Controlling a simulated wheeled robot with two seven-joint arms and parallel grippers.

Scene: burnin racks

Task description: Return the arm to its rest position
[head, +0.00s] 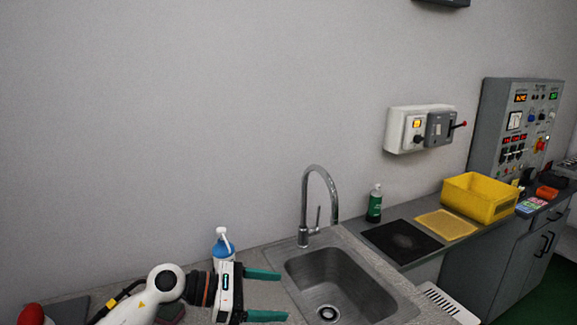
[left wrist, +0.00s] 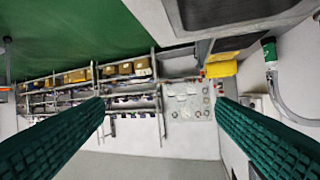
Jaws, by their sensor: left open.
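My left gripper (head: 266,295) shows in the head view at the bottom, in front of the sink's left side. Its two green fingers point right and stand apart, with nothing between them. My white left arm (head: 150,300) comes in from the lower left. In the left wrist view the two green fingers (left wrist: 160,125) are also wide apart and empty. My right gripper is in neither view.
A steel sink (head: 340,285) with a tall faucet (head: 322,190) lies right of the gripper. A blue bottle (head: 222,248) stands close behind it. A green bottle (head: 375,204), black mat (head: 402,242) and yellow bin (head: 480,200) are farther right.

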